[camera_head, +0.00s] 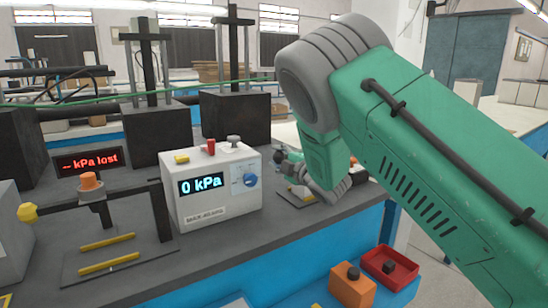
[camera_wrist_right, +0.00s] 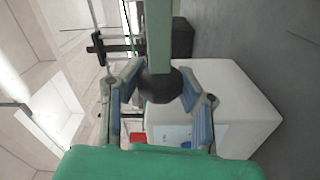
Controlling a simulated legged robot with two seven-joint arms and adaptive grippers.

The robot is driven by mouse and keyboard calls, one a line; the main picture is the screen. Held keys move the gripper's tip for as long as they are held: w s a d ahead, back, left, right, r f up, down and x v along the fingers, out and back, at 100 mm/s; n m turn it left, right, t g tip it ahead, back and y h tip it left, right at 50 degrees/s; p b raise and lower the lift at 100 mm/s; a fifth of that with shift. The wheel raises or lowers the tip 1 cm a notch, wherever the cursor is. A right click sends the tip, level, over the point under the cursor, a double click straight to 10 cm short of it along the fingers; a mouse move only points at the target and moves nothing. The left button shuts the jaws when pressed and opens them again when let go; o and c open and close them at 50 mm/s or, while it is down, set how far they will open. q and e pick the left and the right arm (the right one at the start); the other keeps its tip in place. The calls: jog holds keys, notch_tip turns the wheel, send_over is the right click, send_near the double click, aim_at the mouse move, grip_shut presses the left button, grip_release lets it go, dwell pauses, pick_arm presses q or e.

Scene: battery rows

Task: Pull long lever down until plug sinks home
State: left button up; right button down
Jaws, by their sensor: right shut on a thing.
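In the right wrist view, my right gripper (camera_wrist_right: 161,80) is shut on a dark round knob (camera_wrist_right: 160,88) at the end of a straight grey-green bar (camera_wrist_right: 159,35). That bar looks like the long lever. In the head view my right gripper (camera_head: 287,160) is small and mostly hidden by my green wrist, just right of the white gauge box (camera_head: 225,220). The gauge reads "0 kPa". An orange plug-like piece (camera_head: 92,182) stands on a grey disc at the left, by a dark bar with a yellow knob (camera_head: 27,212). I cannot tell how the lever connects to a plug. My left gripper is out of view.
A red-lit display (camera_head: 87,161) reads "kPa lost". Dark blocks with posts (camera_head: 235,118) stand behind the gauge. Two yellow strips (camera_head: 108,262) lie on a plate at front left.

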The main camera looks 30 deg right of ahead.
jog(key=shift+s+f, duration=0.2)
jog(key=shift+f, duration=0.45)
jog(key=c, duration=1.3)
grip_release()
jog(key=shift+o, duration=0.9)
jog(key=shift+d, duration=0.1)
jog(key=shift+d+r, duration=0.1)
jog(key=shift+r, duration=0.05)
jog(key=shift+r, duration=0.1)
jog(key=s, duration=1.2)
jog(key=shift+d, duration=0.2)
